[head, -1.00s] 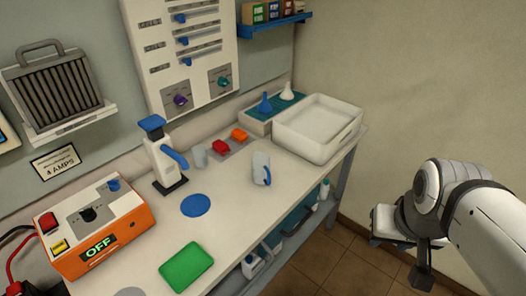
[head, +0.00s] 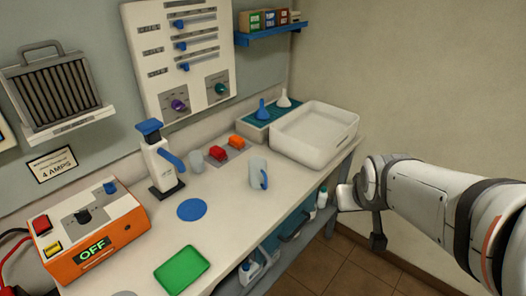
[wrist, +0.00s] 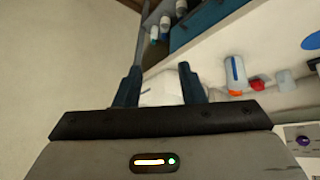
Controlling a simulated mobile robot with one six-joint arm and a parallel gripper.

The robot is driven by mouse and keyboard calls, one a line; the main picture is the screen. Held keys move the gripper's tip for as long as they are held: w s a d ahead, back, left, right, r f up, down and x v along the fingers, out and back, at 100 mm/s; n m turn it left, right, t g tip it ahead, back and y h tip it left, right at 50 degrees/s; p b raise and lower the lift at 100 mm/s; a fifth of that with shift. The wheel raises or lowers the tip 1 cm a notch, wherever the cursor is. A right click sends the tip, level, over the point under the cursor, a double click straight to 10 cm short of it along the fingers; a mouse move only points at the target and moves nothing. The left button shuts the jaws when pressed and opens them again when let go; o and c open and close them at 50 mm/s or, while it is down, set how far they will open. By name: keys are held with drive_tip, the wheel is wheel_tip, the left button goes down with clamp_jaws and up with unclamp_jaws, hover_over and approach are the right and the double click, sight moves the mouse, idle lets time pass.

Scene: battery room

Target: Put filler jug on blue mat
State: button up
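The filler jug (head: 258,173), a grey cup-like jug with a blue handle, stands upright on the bench right of centre in the head view. It also shows in the wrist view (wrist: 234,72), right of my fingers. The blue mat (head: 191,209) is a flat round disc on the bench, left of and nearer than the jug, with nothing on it. Part of it shows at the right edge of the wrist view (wrist: 313,40). My gripper (wrist: 160,84) is open and empty, with its two dark fingers apart. In the head view it is off the bench's right edge, clear of the jug.
A white tray (head: 321,146) stands at the bench's far right end, near two funnels. A green mat (head: 182,269) lies in front and an orange charger (head: 95,243) at left. A white dispenser (head: 160,165), a clear cup (head: 196,161) and red caps (head: 218,154) stand behind.

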drive_tip(key=w+f+n+t+b, duration=0.1)
drive_tip(key=w+f+t+b, duration=0.2)
drive_tip(key=w+f, duration=0.45)
drive_tip(key=n+t+y+b, duration=0.4)
drive_tip(key=n+y+b, duration=0.3)
drive_tip(key=y, duration=0.5)
approach(260, 177)
drive_tip(key=s+d+f, duration=0.1)
drive_tip(key=d+f+m+b, duration=0.1)
drive_tip(key=d, duration=0.1)
drive_tip(key=shift+s, duration=0.35)
drive_tip(key=shift+a, duration=0.25)
drive_tip(key=shift+w+a+y, duration=0.1)
drive_tip(key=shift+a+y, duration=0.2)
drive_tip(key=p+x, duration=0.1)
drive_tip(key=x, duration=0.6)
drive_tip(key=shift+a+r, duration=0.1)
drive_tip(key=shift+c, duration=0.2)
clamp_jaws()
